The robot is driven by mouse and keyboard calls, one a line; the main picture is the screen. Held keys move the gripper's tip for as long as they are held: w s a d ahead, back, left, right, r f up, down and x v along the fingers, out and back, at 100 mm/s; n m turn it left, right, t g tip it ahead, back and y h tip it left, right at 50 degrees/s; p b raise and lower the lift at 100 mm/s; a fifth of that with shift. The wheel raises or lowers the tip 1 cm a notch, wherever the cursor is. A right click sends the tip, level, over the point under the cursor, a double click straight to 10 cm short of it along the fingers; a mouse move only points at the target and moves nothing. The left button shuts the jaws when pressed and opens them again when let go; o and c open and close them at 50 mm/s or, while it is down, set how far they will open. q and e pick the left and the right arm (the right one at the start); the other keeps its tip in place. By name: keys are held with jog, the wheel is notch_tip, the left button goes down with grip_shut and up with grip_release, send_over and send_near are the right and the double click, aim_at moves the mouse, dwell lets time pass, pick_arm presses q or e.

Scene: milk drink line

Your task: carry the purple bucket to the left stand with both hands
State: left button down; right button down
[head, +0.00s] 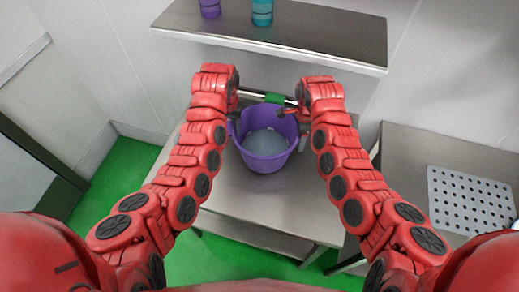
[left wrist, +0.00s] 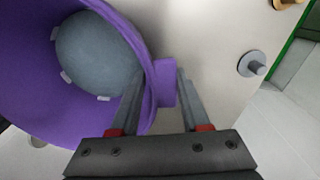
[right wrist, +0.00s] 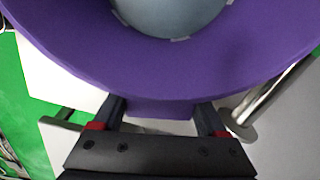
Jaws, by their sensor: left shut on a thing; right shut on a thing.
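The purple bucket (head: 264,163) is open at the top, with a grey-blue round surface inside. It appears over the steel stand (head: 250,207) in the middle of the head view; I cannot tell whether it touches it. My left gripper (left wrist: 160,105) is shut on a purple tab at the bucket's rim, seen in the left wrist view. My right gripper (right wrist: 158,115) is shut on another purple tab at the rim, seen in the right wrist view. In the head view my arms reach either side of the bucket, and the fingertips are mostly hidden.
A steel shelf (head: 290,35) at the back holds a purple container (head: 210,8) and a teal container (head: 262,12). A second steel table with a perforated plate (head: 470,198) stands at the right. A bar with a green part (head: 274,98) lies behind the bucket. Green floor (head: 125,165) is clear at left.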

pick_arm(q)
jog(key=shift+a+f+b, duration=0.1)
jog(key=shift+f+b, duration=0.4)
jog(key=shift+f, duration=0.25)
pick_arm(e)
jog(key=shift+w+f, duration=0.1)
jog(key=shift+f, duration=0.6)
pick_arm(q)
jog(key=c, duration=0.8)
grip_release()
pick_arm(e)
jog(key=shift+c, duration=1.4)
grip_release()
pick_arm(q)
jog(key=o, duration=0.4)
jog(key=shift+s+r, duration=0.1)
jog(key=shift+r, duration=0.05)
pick_arm(e)
jog(key=shift+o, duration=1.4)
jog(key=shift+r, duration=0.1)
pick_arm(q)
notch_tip(320, 180, up, 11)
jog(key=shift+f, duration=0.1)
jog(key=shift+r, duration=0.6)
pick_arm(e)
notch_tip(320, 180, up, 12)
jog(key=shift+s, duration=0.2)
